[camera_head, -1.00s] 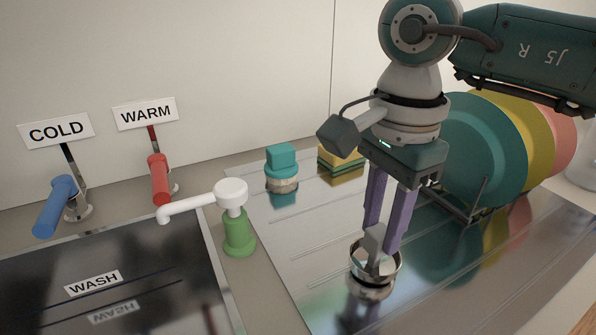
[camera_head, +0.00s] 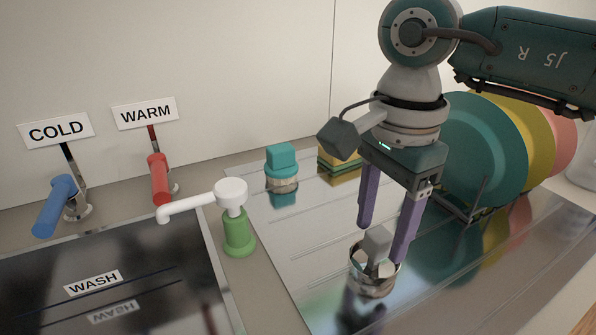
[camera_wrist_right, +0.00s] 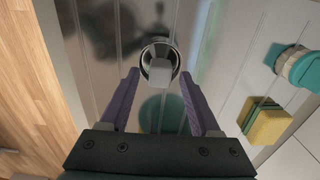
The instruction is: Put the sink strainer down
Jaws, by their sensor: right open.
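The sink strainer (camera_head: 373,270) is a small metal cup with a grey block-shaped handle on top. It stands upright on the shiny metal drainboard (camera_head: 300,245), and it also shows in the right wrist view (camera_wrist_right: 158,62). My right gripper (camera_head: 383,243) is open, its two purple fingers spread apart on either side of the strainer's handle. In the right wrist view the right gripper (camera_wrist_right: 160,84) shows a gap between each finger and the handle. My left gripper is not in view.
A dish rack with teal (camera_head: 487,150), yellow and pink plates stands to the right. A teal-topped brush (camera_head: 281,168) and a sponge (camera_head: 340,165) lie at the back. A green-based soap dispenser (camera_head: 238,232) stands beside the sink marked WASH (camera_head: 150,255).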

